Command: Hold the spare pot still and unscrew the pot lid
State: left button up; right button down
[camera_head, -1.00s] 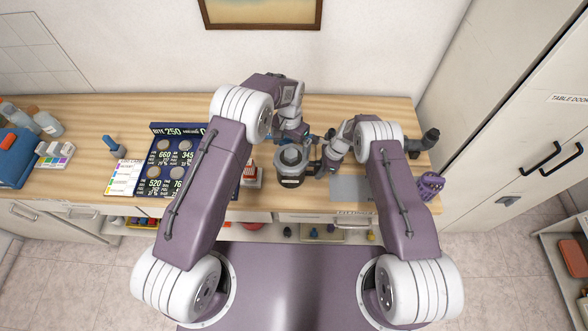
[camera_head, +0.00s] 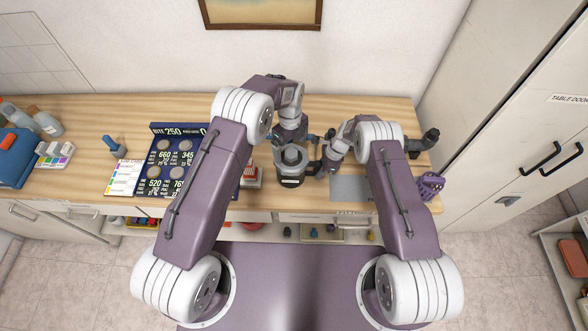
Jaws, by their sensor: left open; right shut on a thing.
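The spare pot (camera_head: 291,181) stands upright on the wooden counter between my two arms, a dark cylinder with a pale label. The grey pot lid (camera_head: 291,157) sits on its top. My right gripper (camera_head: 317,167) is shut on the pot's right side. My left gripper (camera_head: 292,138) is open, just above and behind the lid. Its fingertips are small and partly hidden by its own wrist, so I cannot tell if they touch the lid.
A dark blue board (camera_head: 171,170) with round grey discs stands left of the pot. A grey mat (camera_head: 350,188) lies at the right, near a purple object (camera_head: 430,186). Dark pipe fittings (camera_head: 423,144) stand at the back right. A blue case (camera_head: 16,157) and bottles are far left.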

pick_arm(q)
jog(key=shift+f, duration=1.35)
jog(key=shift+d, duration=0.1)
